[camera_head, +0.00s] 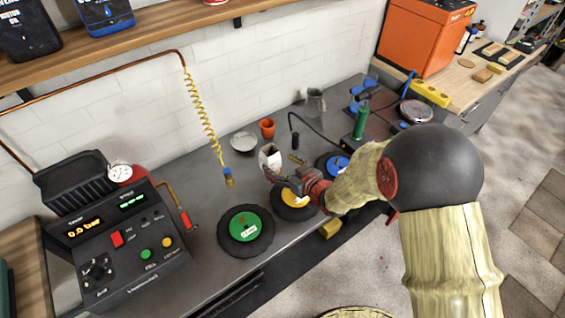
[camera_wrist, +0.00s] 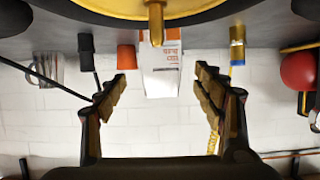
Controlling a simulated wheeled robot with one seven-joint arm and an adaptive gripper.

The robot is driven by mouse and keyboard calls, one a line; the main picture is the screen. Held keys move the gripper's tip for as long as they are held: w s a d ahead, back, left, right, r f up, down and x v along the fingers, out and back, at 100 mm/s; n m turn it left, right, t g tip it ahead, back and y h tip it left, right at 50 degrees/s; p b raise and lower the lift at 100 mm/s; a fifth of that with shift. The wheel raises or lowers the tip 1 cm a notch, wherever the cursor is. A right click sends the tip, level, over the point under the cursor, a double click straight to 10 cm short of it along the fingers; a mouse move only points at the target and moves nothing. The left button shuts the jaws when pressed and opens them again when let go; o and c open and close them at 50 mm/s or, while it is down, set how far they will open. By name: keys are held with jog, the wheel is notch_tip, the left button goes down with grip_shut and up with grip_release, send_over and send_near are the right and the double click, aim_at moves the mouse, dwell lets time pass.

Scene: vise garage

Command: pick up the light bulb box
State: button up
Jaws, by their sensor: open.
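The light bulb box (camera_head: 269,157) is a small white carton on the grey bench, just beyond my gripper in the head view. In the wrist view, which looks upside down, the white box with orange print (camera_wrist: 160,75) shows centrally between the fingers. My gripper (camera_head: 275,176) is open and empty, low over the bench near the yellow-centred disc. In the wrist view its two fingers (camera_wrist: 160,90) are spread wide to either side of the box. Whether the fingertips reach past its near face I cannot tell. The gripper hides the box's lower part in the head view.
An orange cup (camera_head: 267,128) and a grey bowl (camera_head: 243,142) stand behind the box. Discs with green (camera_head: 244,250), yellow (camera_head: 294,212) and blue centres lie along the bench front. A yellow coiled hose (camera_head: 203,112) hangs at left, its blue-banded end (camera_head: 228,178) near the bench.

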aim_at(275, 163)
jog(key=x, duration=0.2)
jog(key=b+x, duration=0.1)
jog(key=x, duration=0.1)
jog(key=b+x, duration=0.1)
jog(key=x, duration=0.1)
jog(key=shift+a+f, duration=0.15)
jog(key=shift+f, duration=0.2)
jog(key=shift+w+a+b, duration=0.15)
jog(key=shift+w+b, duration=0.15)
jog(key=shift+c, duration=0.6)
jog(key=c, duration=1.1)
